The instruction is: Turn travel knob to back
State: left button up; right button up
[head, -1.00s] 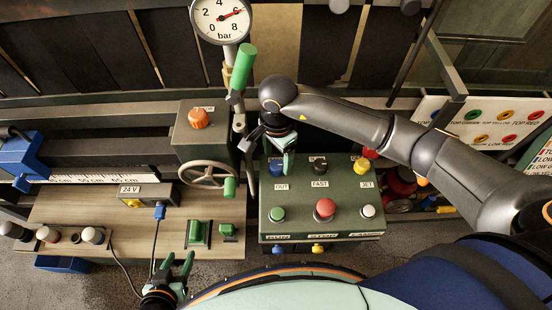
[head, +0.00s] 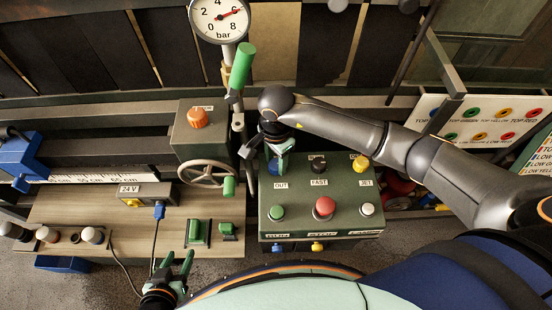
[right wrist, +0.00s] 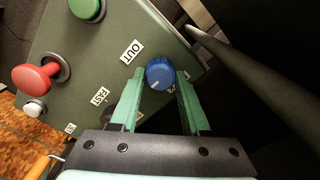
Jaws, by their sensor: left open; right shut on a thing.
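The blue knob (head: 274,168) is at the upper left of the green control box. It also shows in the right wrist view (right wrist: 160,73), with an OUT label (right wrist: 131,51) beside it and another label mostly hidden by a finger. Its white mark points down and slightly left there. I take it for the travel knob; no travel label is readable. My right gripper (right wrist: 160,76) has its green fingers on both sides of the knob and is shut on it. My left gripper (head: 179,266) is open and empty at the bottom, below the wooden bench.
The green box (head: 340,203) also carries a black knob (head: 318,164), a yellow knob (head: 361,162), and green, red and white buttons. A handwheel (head: 207,173) and green-handled lever (head: 242,65) stand just left. A dark bar (right wrist: 235,75) passes close to the knob.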

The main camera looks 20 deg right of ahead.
grip_shut()
